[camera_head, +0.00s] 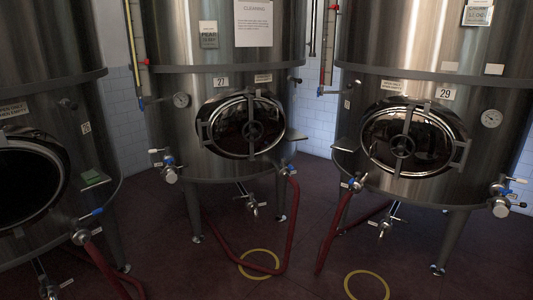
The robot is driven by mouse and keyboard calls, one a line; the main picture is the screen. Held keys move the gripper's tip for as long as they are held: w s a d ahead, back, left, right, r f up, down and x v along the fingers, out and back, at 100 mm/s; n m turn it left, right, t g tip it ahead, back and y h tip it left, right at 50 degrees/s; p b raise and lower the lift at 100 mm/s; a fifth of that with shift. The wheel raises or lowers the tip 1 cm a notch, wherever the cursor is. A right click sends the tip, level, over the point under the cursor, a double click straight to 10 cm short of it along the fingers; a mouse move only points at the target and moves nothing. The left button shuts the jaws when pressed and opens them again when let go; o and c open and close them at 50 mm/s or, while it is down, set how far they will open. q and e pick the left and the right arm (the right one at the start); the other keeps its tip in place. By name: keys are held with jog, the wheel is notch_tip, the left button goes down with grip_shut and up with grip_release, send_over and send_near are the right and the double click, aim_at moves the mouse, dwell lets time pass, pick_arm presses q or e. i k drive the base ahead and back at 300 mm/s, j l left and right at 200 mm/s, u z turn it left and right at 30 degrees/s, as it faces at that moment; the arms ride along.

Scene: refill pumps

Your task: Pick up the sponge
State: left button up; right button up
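A small green object (91,177), which looks like the sponge, lies on a little metal shelf (96,184) on the side of the left tank. It is small and dark in this view, so its exact shape is hard to tell. Neither of my grippers shows in the head view, and nothing is seen touching the green object.
Large steel tanks stand on legs: the left tank (40,80) with a dark opening, the middle tank (225,90) and the right tank (430,85) with oval hatches. Red hoses (291,225) and yellow rings (259,262) lie on the dark red floor (320,285). Valves stick out low down.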

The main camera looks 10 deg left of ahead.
aim_at(89, 178)
jog(key=i+j+u, duration=0.1)
jog(key=i+u, duration=0.3)
jog(key=i+l+u, duration=0.1)
jog(key=i+u, duration=0.25)
jog(key=i, duration=0.15)
jog(key=i+l+u, duration=0.2)
jog(key=i+u, duration=0.2)
jog(key=i+l+u, duration=0.35)
jog(key=i, duration=0.15)
